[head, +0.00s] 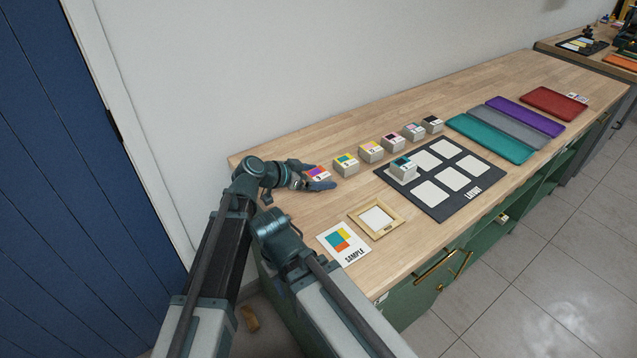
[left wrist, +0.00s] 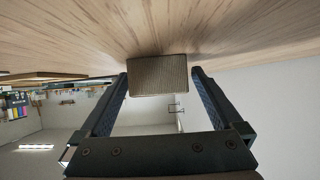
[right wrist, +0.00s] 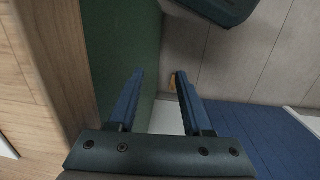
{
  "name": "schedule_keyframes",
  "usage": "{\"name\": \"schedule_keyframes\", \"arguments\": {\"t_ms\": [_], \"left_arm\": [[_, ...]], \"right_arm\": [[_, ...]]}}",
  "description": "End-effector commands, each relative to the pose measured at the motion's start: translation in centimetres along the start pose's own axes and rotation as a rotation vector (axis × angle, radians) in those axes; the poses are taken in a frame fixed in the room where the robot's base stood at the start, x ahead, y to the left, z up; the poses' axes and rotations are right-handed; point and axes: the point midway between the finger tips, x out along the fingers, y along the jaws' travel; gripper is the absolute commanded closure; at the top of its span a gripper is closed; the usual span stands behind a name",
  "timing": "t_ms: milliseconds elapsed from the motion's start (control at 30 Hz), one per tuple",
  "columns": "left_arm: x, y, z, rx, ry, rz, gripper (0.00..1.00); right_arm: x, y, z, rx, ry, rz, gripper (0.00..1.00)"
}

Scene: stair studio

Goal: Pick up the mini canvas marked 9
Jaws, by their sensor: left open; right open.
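A row of mini canvas blocks stands on the wooden counter. The nearest one (head: 318,171), with a purple and orange top, is by my left gripper (head: 311,175); its mark is too small to read surely. In the left wrist view a grey-brown block side (left wrist: 157,76) shows between the tips of my open left gripper (left wrist: 160,82), with a gap on each side. My right gripper (right wrist: 158,78) is open and empty beside the green cabinet side, below the counter edge. Its fingers do not show clearly in the head view.
Other canvases (head: 344,166) run to the right. A dark layout board (head: 438,212) holds white squares and one block (head: 402,173). A sample card (head: 343,243) and a wooden frame (head: 377,220) lie in front. Coloured trays (head: 490,138) lie farther right. A wall stands behind.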

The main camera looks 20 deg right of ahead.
Motion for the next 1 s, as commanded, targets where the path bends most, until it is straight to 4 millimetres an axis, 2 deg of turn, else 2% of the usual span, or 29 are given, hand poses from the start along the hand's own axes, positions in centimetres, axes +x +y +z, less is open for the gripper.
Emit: {"name": "schedule_keyframes", "arguments": {"t_ms": [233,700,1000], "left_arm": [[0.24,0.0,-0.03,0.0,0.0,-0.001,0.02],[0.21,-0.01,-0.01,0.0,0.0,-0.001,0.85],[0.17,-0.02,-0.09,0.0,0.0,-0.001,0.85]], "right_arm": [[0.08,-0.01,-0.01,0.0,0.0,0.0,0.5],[0.08,-0.01,-0.01,0.0,0.0,0.0,0.5],[-0.01,0.0,0.0,0.0,0.0,0.0,0.5]]}}
